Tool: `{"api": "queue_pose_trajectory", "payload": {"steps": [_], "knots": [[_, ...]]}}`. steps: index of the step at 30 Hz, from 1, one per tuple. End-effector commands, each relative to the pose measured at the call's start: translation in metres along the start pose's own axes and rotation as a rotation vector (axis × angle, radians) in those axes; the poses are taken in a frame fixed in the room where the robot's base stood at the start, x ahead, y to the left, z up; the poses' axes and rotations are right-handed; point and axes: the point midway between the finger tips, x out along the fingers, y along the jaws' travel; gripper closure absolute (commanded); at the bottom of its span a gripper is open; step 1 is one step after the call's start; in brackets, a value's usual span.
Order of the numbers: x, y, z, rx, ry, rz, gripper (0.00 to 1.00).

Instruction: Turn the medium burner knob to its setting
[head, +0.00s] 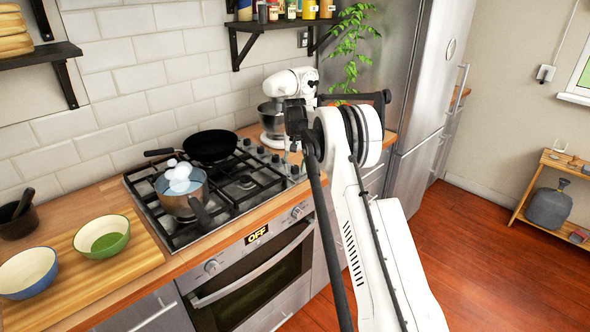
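The gas cooktop (160,222) is set in the wooden counter, with a row of small knobs (262,150) along its right edge. I cannot tell which of them is the medium burner knob or how it is turned. My gripper (293,148) hangs at the right end of the cooktop, over or close to the knob row. It is small and dark here, and its fingers are not clear. I cannot tell whether it touches a knob. My white arm hides part of the counter to the right.
A steel pot (181,199) with white round things and a black pan (211,146) stand on the burners. A white stand mixer (291,84) is close behind my gripper. The oven display (256,234) reads OFF. Two bowls sit on the board at left.

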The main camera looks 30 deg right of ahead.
Motion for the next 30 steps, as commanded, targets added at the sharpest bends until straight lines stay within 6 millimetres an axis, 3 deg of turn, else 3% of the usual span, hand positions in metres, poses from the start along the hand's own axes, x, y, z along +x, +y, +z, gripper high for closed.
{"api": "queue_pose_trajectory", "payload": {"steps": [5,11,25,30], "knots": [[-0.0009,0.0000,0.0000,0.000,0.000,0.000,0.62],[-0.0009,0.0000,0.0000,0.000,0.000,0.000,0.89],[0.0048,0.0000,0.0001,-0.001,0.000,0.000,0.90],[0.0043,0.0000,0.0001,-0.194,0.000,0.000,0.90]]}}
